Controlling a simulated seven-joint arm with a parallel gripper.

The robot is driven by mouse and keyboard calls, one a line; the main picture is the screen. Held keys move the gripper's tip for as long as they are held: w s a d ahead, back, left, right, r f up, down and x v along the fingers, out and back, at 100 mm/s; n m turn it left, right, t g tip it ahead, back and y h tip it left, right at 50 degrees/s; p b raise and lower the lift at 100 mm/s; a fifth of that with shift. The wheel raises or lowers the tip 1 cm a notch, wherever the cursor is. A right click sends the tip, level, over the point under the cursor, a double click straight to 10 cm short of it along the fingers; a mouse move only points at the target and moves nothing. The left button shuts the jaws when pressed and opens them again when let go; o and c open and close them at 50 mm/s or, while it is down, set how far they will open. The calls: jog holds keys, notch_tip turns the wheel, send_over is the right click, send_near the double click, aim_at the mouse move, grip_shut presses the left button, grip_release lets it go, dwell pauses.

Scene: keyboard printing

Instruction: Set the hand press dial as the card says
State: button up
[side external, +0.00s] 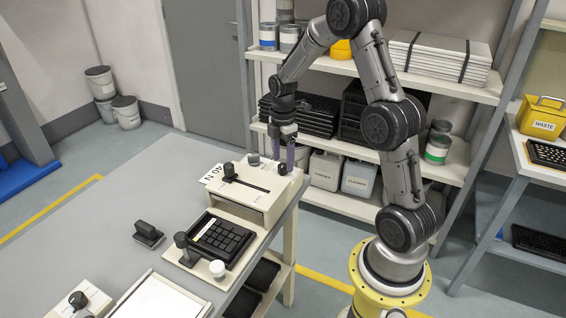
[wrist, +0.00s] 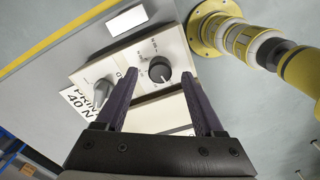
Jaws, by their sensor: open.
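The dial also shows in the side view (side external: 283,168). A white card (wrist: 78,101) beside the press reads "PRINT" and "40 N"; it also shows in the side view (side external: 213,174). My gripper (wrist: 159,76) is open and points down, its purple fingers on either side of the dial; I cannot tell whether they touch it.
Another dark block (side external: 148,234) sits on the grey table. Loaded shelves (side external: 400,162) stand behind.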

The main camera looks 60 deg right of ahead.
jog(key=shift+f, duration=0.9)
grip_shut()
